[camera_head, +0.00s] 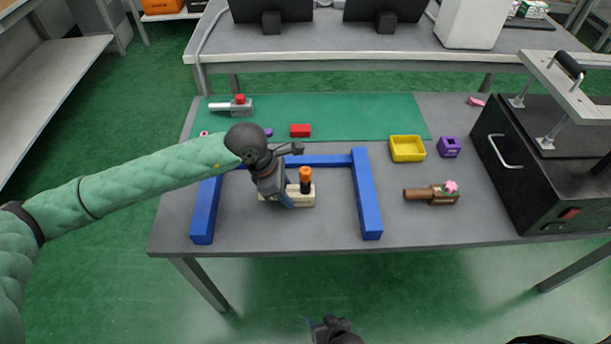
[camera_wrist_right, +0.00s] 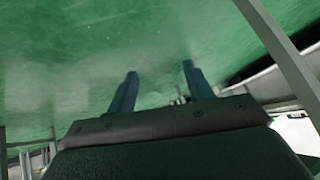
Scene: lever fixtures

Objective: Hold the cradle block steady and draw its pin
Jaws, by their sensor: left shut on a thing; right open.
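The cream cradle block (camera_head: 304,199) sits on the grey table inside a blue three-sided frame (camera_head: 367,195). A dark pin with an orange top (camera_head: 306,174) stands upright in it. My left gripper (camera_head: 287,198) is at the block's left side and shut on it; its fingers partly hide that end. My right gripper (camera_head: 326,324) is low at the bottom of the head view, in front of the table and well away from the block. In the right wrist view its two fingers (camera_wrist_right: 160,84) are apart with nothing between them, over the green floor.
A grey block with a red knob (camera_head: 239,104) and a red block (camera_head: 300,131) lie at the back. To the right are a yellow tray (camera_head: 407,158), a purple box (camera_head: 449,147), a brown block with a pink top (camera_head: 437,196) and a black machine (camera_head: 520,160).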

